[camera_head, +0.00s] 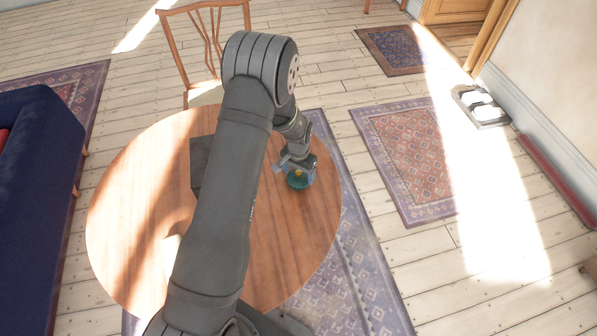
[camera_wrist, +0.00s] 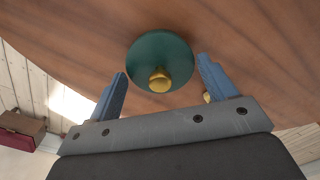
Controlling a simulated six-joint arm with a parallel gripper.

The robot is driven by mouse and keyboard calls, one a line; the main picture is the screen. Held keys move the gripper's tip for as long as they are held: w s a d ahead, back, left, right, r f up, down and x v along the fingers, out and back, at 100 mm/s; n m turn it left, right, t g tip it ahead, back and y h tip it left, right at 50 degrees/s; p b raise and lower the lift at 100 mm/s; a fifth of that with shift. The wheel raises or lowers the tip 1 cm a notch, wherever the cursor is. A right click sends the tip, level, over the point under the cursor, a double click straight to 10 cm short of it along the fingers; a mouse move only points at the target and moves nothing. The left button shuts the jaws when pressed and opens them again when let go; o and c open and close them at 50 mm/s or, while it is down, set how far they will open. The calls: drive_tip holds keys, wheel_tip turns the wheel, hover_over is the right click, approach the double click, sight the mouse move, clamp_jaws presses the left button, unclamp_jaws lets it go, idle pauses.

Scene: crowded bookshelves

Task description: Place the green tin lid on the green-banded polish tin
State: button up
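The green tin lid (camera_wrist: 160,52) is a dark green disc with a brass knob (camera_wrist: 159,80). In the wrist view it lies between and just beyond the two blue fingers of my gripper (camera_wrist: 162,66). The fingers are spread wide, with visible gaps on both sides of the lid. In the head view the lid (camera_head: 298,183) shows at the right part of the round table, right under my gripper (camera_head: 298,172). I cannot make out the green-banded polish tin in either view; my arm covers much of the table.
The round wooden table (camera_head: 130,200) has bare wood at left and right. A dark box-like thing (camera_head: 203,165) stands left of my arm, partly hidden. A small brass-coloured thing (camera_wrist: 207,97) shows behind the right finger. A chair (camera_head: 205,45) stands beyond the table.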

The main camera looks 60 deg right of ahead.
sight(299, 172)
drive_tip(key=shift+o, duration=1.1)
drive_tip(key=shift+r, duration=0.1)
wheel_tip(299, 172, up, 12)
drive_tip(key=shift+f, duration=4.55)
